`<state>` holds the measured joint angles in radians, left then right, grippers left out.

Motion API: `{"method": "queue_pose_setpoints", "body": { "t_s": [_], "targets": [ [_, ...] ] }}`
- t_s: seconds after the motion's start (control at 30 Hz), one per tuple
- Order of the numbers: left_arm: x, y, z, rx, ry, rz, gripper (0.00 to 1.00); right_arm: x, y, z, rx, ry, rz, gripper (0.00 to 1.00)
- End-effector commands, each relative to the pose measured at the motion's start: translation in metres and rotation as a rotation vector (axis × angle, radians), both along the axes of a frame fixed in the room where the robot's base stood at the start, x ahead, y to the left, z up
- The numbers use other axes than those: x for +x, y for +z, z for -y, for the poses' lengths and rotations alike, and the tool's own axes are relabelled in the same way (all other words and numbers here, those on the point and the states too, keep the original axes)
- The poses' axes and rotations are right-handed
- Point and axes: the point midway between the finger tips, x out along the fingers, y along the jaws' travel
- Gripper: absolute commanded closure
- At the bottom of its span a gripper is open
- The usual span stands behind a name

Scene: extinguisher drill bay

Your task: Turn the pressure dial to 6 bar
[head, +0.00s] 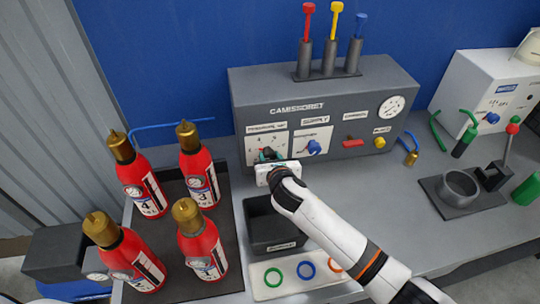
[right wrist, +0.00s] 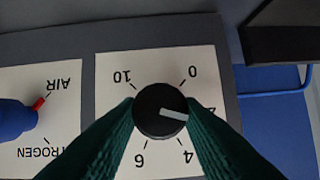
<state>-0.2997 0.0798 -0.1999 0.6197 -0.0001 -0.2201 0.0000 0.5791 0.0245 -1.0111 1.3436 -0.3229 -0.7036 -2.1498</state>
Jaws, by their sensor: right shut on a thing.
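The pressure dial is a round black knob (right wrist: 150,100) with a white pointer, on a white scale plate (right wrist: 115,75) that appears upside down in the right wrist view. Readable numbers are 10, 0, 4 and 6; the fingers cover the marks at far left and right. The pointer aims right and slightly down, between the half-hidden mark after 0 and the 4, nearer the half-hidden mark. My right gripper (right wrist: 163,116) is shut on the knob, one green finger on each side. In the head view my right gripper (head: 268,155) hides most of the dial. My left gripper is out of view.
The grey console (head: 350,85) also has a blue supply knob (head: 313,147), a red switch (head: 353,142), a yellow knob (head: 380,142) and a round gauge (head: 391,106). Several red extinguishers (head: 205,245) stand at left. A black bin (head: 272,225) sits below the console.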

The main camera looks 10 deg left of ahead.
Motion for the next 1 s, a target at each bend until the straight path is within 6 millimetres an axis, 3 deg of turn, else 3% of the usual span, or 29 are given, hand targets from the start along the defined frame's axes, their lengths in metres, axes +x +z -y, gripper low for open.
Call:
{"method": "queue_pose_setpoints", "body": {
  "t_s": [0.2, 0.53, 1.0],
  "targets": [
    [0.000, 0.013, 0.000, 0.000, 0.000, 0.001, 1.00, 0.001, 0.001, 0.002, 0.148, 0.000, -0.064, 0.89],
    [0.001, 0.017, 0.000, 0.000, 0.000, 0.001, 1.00, 0.002, -0.001, 0.004, 0.347, -0.001, -0.147, 0.89],
    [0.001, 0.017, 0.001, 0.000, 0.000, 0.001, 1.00, 0.002, -0.002, 0.004, 0.441, -0.001, -0.185, 0.89]
  ]
}}
